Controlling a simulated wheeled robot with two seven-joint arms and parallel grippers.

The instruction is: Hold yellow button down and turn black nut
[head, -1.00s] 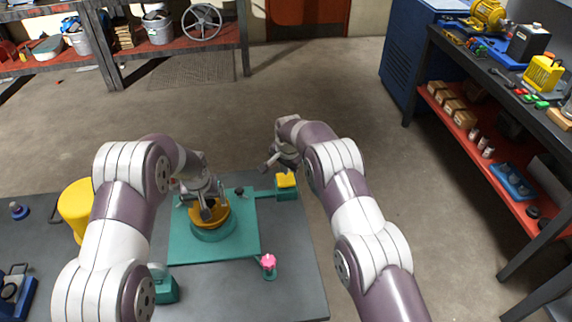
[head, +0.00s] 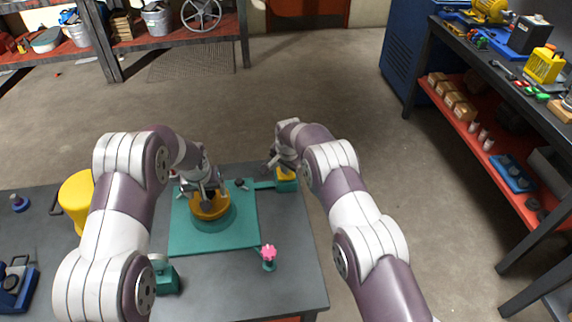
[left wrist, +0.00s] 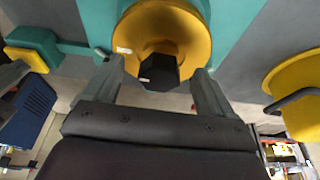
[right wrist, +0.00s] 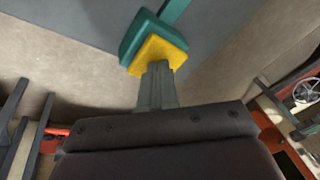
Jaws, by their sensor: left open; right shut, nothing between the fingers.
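The black nut (left wrist: 158,70) sits at the middle of a round yellow part (left wrist: 170,22). My left gripper (left wrist: 158,66) is open, with one finger on each side of the nut; I cannot tell if they touch it. In the head view, my left gripper (head: 207,190) is over the yellow part (head: 209,208) and largely hides the nut. The yellow button (right wrist: 158,52) is square, on a teal block (right wrist: 143,32). My right gripper (right wrist: 157,64) is shut and empty, its fingertips at the button and seemingly touching it. The button also shows in the head view (head: 286,174).
The teal plate (head: 240,238) lies on a dark table (head: 225,285). A pink knob (head: 268,252) stands at its front right corner, a black knob (head: 240,184) at the back. A yellow cylinder (head: 76,198) stands to the left. The table front is mostly clear.

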